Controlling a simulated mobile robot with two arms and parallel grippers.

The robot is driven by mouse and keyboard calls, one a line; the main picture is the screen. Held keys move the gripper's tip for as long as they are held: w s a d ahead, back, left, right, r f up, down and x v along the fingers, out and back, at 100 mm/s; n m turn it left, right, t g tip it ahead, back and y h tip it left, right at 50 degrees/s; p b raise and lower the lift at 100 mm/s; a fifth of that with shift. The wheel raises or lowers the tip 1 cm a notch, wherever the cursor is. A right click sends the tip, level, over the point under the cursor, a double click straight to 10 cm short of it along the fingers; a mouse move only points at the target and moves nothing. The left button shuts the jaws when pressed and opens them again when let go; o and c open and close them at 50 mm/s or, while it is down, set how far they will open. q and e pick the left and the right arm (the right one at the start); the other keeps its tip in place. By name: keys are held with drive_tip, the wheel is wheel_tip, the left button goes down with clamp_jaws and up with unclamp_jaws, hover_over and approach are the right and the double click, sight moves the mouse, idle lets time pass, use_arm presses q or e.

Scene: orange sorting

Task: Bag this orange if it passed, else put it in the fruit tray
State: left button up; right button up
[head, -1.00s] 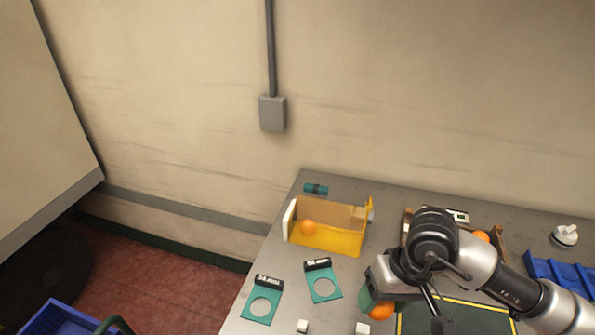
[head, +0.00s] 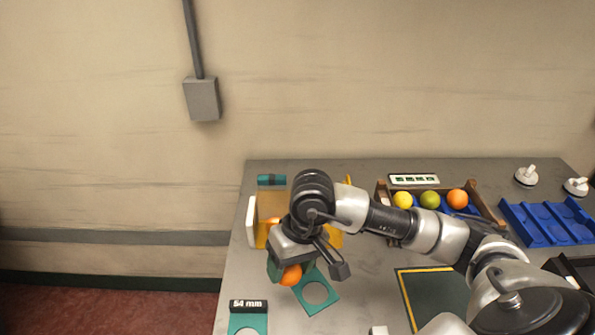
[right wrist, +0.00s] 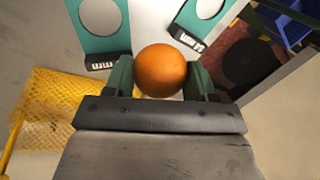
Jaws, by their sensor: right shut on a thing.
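An orange (head: 290,275) is held between the green fingers of my right gripper (head: 288,272), above the table beside the yellow bag. The orange also shows in the right wrist view (right wrist: 161,70), clamped between both fingers. The open yellow mesh bag (head: 262,235) stands at the table's left end, partly hidden behind my right gripper. In the right wrist view its yellow mesh (right wrist: 60,110) lies at lower left. The fruit tray (head: 486,208), with a wooden rim, holds a yellow fruit, a green fruit and an orange at the back. My left gripper is not in view.
Two teal sizing gauges with round holes lie near the left edge, one (head: 333,301) under my right gripper and one marked 54 mm (head: 248,322). A blue divided tray (head: 545,222) stands right. A dark mat with yellow border (head: 436,292) lies in front.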

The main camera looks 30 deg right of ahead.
drive_tip(key=w+d+r+m+t+p, duration=0.2)
drive_tip(key=w+d+r+m+p, duration=0.45)
drive_tip(key=w+d, duration=0.7)
drive_tip(key=shift+n, duration=0.45)
drive_tip(key=shift+s+b+x, duration=0.15)
drive_tip(key=shift+b+x, duration=0.2)
drive_tip(key=shift+x, duration=0.9)
drive_tip(key=shift+s+b+x, duration=0.2)
drive_tip(key=shift+b+x, duration=0.1)
drive_tip(key=shift+x, duration=0.95)
drive_tip(key=shift+d+f, duration=0.2)
drive_tip(key=shift+f, duration=0.15)
drive_tip(key=shift+f+b, duration=3.1)
drive_tip(key=shift+b, duration=0.5)
drive_tip(key=o, duration=1)
drive_tip(key=shift+o, duration=0.2)
drive_tip(key=shift+r, duration=0.1)
